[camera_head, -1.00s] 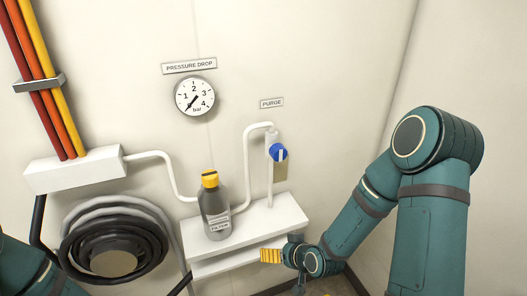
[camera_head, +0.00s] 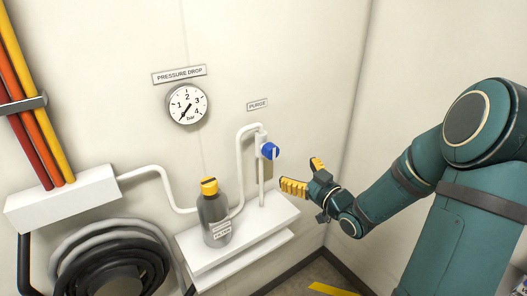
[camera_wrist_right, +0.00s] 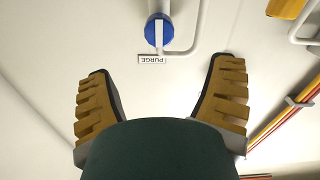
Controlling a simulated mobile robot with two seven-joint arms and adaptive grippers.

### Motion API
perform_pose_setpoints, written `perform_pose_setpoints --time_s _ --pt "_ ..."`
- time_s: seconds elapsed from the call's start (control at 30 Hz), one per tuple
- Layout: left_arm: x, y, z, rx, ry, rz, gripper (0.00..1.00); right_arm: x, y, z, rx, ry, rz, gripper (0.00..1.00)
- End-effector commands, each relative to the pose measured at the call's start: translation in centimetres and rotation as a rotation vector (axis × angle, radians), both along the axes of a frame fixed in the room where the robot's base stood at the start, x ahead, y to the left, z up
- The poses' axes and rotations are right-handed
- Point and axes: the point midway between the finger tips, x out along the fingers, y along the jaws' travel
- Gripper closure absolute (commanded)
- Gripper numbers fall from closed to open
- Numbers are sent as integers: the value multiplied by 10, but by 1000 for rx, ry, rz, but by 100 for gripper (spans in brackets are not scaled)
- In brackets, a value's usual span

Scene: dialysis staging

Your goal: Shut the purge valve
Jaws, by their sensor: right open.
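The purge valve has a round blue knob (camera_head: 269,151) with a white handle bar, mounted on a white pipe below the PURGE label (camera_head: 257,105). In the right wrist view the blue knob (camera_wrist_right: 159,30) is at the top centre, ahead of and between the fingers, with its white bar in line with the pipe. My right gripper (camera_head: 305,175) is open and empty, its yellow fingers right of and a little below the knob, apart from it. It also shows open in the right wrist view (camera_wrist_right: 162,85). My left gripper is not in view.
A grey filter bottle (camera_head: 215,215) with a yellow cap stands on the white shelf (camera_head: 275,215) left of the valve. A pressure gauge (camera_head: 187,104) hangs above. A coiled hose (camera_head: 110,255) is at lower left. The wall right of the valve is clear.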

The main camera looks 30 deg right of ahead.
Motion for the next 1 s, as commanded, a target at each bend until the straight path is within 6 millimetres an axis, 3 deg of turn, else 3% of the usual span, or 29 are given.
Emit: perform_pose_setpoints --time_s 0.17,0.7,1.0 --pt "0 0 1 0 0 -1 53 20 2 0 0 -1 3 18" --pt "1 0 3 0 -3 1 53 117 10 -1 1 0 2 18" --pt "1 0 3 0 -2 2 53 136 12 -1 1 2 1 18"
